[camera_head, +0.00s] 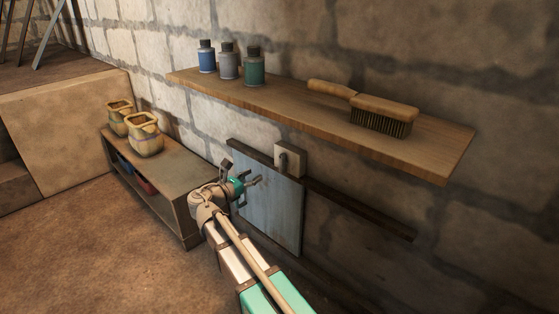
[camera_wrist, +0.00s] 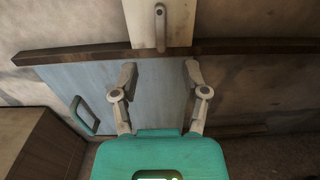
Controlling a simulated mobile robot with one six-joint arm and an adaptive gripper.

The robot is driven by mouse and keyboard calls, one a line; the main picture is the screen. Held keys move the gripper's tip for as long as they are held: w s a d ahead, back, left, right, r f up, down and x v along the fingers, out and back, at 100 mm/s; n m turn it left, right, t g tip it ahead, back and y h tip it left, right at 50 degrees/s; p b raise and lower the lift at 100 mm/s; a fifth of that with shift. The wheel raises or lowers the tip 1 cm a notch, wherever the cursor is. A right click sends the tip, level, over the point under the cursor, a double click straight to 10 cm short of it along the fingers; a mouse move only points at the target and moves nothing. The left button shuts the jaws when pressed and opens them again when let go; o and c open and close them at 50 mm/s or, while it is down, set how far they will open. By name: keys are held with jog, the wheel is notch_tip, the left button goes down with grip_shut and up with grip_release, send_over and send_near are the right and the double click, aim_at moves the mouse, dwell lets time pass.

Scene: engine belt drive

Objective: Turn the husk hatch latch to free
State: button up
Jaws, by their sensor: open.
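The husk hatch is a pale blue-grey panel (camera_head: 270,206) hung below a dark rail on the stone wall; it also fills the middle of the wrist view (camera_wrist: 72,78). The latch is a small dark grey lever (camera_head: 283,160) on a light square plate (camera_head: 293,153) above the panel. In the wrist view the lever (camera_wrist: 160,28) hangs straight down, its lower end over the rail. My gripper (camera_head: 254,183) is in front of the panel, below and left of the latch. In the wrist view my gripper (camera_wrist: 159,70) has its fingers apart, empty, below the lever and not touching it.
A dark rail (camera_head: 362,210) runs along the wall. A wooden shelf (camera_head: 300,100) above holds bottles (camera_head: 229,62) and a brush (camera_head: 380,112). A low bench (camera_head: 184,170) with two sacks (camera_head: 145,135) stands left. A dark handle (camera_wrist: 84,116) is on the panel's left side.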

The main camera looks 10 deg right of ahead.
aim_at(280, 160)
jog(key=shift+x, duration=6.75)
grip_shut()
